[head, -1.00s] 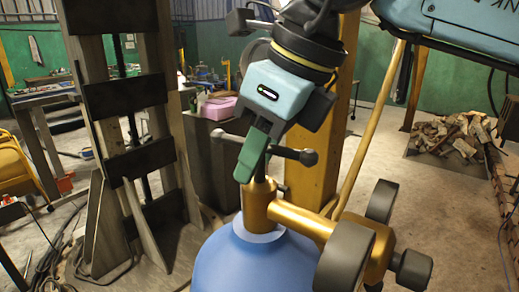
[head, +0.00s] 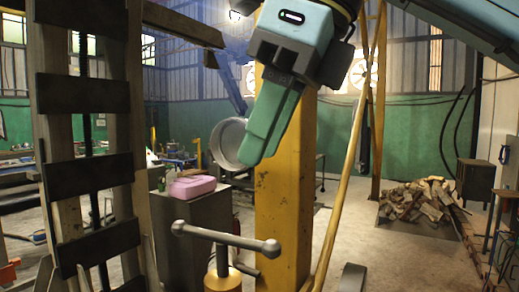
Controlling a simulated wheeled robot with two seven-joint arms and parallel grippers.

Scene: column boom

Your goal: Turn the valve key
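The valve key (head: 226,238) is a dark grey T-shaped bar with rounded ends, at the bottom of the head view. Its stem goes down into a brass valve body (head: 222,281), cut off by the lower edge. My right gripper (head: 259,147), light blue with green fingers, points down above and to the right of the key. It appears clear of the bar, with nothing seen in it. The fingers overlap from this side, so their gap is hidden. My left gripper is out of view.
A yellow post (head: 286,210) stands close behind the key and my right gripper. A dark slatted wooden frame (head: 88,165) stands at left.

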